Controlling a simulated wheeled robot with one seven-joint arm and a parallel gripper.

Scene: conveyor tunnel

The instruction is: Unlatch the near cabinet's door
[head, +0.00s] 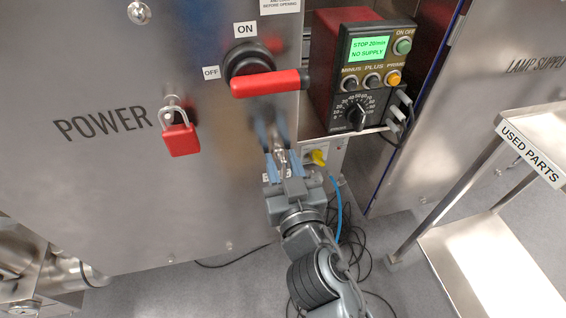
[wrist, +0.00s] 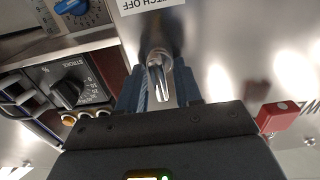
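The near cabinet (head: 110,195) is a brushed steel front marked POWER. A small metal latch fitting (wrist: 158,75) sticks out of its face in the wrist view, with a pronged silver end. My gripper (wrist: 158,92) is open, with one blue finger on each side of the fitting and gaps seemingly left between. In the head view my gripper (head: 283,160) is at the cabinet face below the red handle, largely hiding the fitting. The red switch handle (head: 265,84) lies level, pointing right. A red padlock (head: 181,139) hangs by its shackle left of my gripper; it shows in the wrist view (wrist: 278,116).
A red control box (head: 363,75) with a green "STOP" screen is right of the handle. A yellow knob (head: 319,157) is close right of my gripper. Loose cables (head: 352,240) lie on the floor. A used-parts trolley (head: 490,265) stands at right.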

